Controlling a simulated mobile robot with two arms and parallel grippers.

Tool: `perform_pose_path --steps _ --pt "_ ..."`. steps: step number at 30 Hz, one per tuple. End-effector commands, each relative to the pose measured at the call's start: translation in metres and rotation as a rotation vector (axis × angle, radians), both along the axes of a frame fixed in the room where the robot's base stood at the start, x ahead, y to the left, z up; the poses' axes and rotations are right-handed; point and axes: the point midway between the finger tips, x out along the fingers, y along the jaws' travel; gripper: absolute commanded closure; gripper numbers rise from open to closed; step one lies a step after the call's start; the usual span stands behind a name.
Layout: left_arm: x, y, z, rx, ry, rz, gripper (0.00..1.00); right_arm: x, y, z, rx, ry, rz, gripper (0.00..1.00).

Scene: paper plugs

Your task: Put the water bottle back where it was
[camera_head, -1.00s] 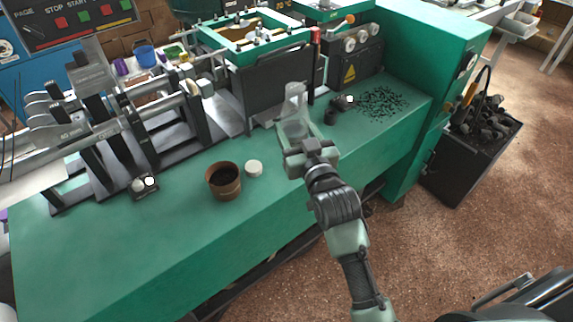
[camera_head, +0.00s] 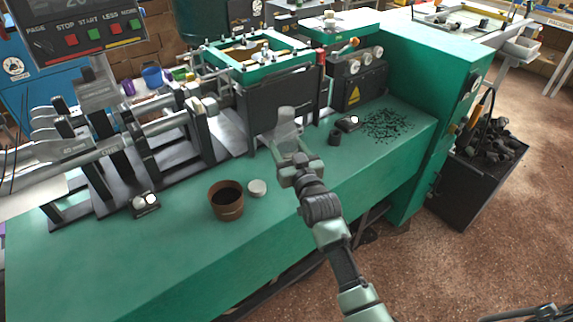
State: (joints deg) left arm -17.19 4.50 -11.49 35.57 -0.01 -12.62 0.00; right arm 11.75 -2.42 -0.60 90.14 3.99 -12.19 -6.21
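A clear, see-through water bottle (camera_head: 287,120) is above the green bench, in front of the dark box of the machine. My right gripper (camera_head: 287,145), on the arm coming in from the lower right, is around its lower part and appears shut on it. The bottle looks roughly upright; the fingers hide its base, and I cannot tell the gap to the bench top. My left gripper is not in view.
A brown cup (camera_head: 227,206) and a white round lid (camera_head: 257,188) stand on the green bench (camera_head: 110,255). A small black cup (camera_head: 335,137) and scattered black bits (camera_head: 388,126) are to the right. Metal machinery stands behind; the bench's front left is clear.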

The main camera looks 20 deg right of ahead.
Motion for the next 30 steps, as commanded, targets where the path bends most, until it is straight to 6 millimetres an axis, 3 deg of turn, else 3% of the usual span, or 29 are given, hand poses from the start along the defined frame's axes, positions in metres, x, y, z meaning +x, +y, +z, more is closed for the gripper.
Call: perform_pose_path --steps 15,26,27,29,30 --pt "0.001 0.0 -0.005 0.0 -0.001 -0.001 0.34 0.0 0.0 -0.062 -0.001 -0.001 0.0 0.77" --pt "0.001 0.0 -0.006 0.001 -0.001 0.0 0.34 0.0 0.0 -0.065 0.0 -0.003 0.0 0.77" --pt "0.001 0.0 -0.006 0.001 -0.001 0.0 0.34 0.0 0.0 -0.066 0.0 -0.002 0.0 0.42" --pt "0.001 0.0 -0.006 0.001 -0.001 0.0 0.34 0.0 0.0 -0.066 0.0 -0.002 0.0 0.26" --pt "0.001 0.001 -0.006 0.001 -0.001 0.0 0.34 0.0 0.0 -0.066 0.0 -0.002 0.0 0.23"
